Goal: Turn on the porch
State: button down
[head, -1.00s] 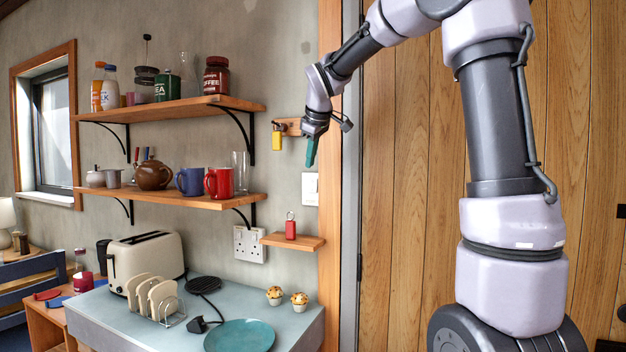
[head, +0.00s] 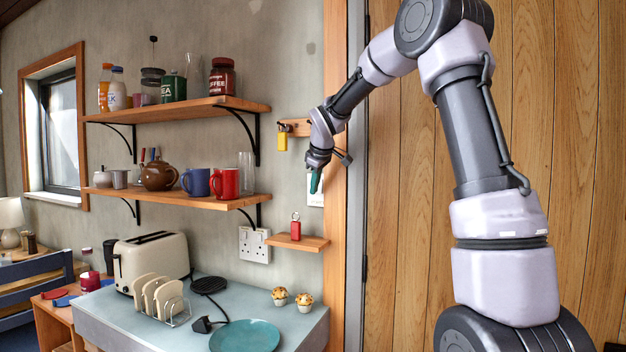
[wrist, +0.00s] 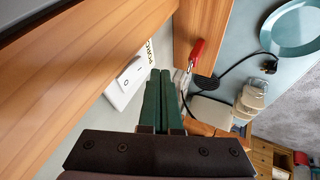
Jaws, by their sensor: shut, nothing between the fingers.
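The white wall switch (head: 314,197) is on the wall beside the wooden door frame, partly hidden behind my gripper in the head view. In the wrist view the switch (wrist: 122,88) shows a rocker, with a label reading "PORCH" beside it. My gripper (head: 316,182) has green fingers, shut and empty, pointing down in front of the switch plate. In the wrist view the fingertips (wrist: 160,74) are just right of the plate. I cannot tell whether they touch it.
A small shelf (head: 312,243) with a red key fob (head: 295,228) is below the switch. A hook rail (head: 299,127) with a yellow tag (head: 282,141) is above left. The door frame (head: 335,230) is close on the right. Mug shelves are to the left.

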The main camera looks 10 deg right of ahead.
jog(key=shift+w+d+f, duration=0.1)
jog(key=shift+w+d, duration=0.35)
jog(key=shift+w, duration=0.3)
jog(key=shift+w+d+f, duration=0.1)
jog(key=shift+d, duration=0.05)
